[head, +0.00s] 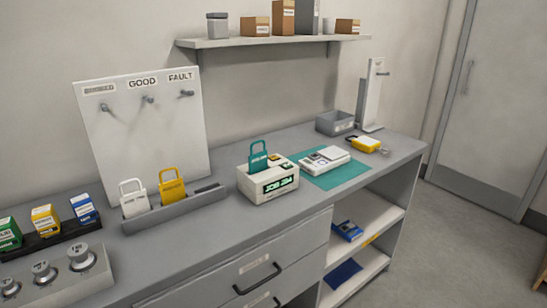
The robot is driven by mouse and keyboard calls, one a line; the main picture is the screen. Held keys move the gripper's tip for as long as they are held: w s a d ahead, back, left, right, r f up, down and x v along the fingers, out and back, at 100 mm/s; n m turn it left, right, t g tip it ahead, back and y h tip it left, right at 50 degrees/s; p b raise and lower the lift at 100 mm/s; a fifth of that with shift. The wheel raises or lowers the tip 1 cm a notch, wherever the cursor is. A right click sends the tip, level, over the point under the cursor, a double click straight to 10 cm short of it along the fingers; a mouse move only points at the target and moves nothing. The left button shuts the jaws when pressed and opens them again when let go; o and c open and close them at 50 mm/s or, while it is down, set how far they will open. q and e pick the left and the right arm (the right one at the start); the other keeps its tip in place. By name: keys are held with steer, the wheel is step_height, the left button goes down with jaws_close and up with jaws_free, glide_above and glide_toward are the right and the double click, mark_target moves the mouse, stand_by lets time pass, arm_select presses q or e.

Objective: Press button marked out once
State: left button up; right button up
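A cream device (254,187) with a lit green display (280,184) stands on the grey counter (219,216). A teal tag (258,159) with a loop handle stands upright in its top. Beside the tag, small buttons (287,166) show on the device's top; one looks yellowish. Their markings are too small to read, so I cannot tell which is marked out. Neither of my grippers is in view.
A flat white instrument (324,158) lies on a teal mat (349,174) to the right, with a yellow padlock-like item (365,144) beyond. White (134,203) and yellow (173,189) tags stand in a grey rack (150,222) to the left. A hook board (150,140) stands behind.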

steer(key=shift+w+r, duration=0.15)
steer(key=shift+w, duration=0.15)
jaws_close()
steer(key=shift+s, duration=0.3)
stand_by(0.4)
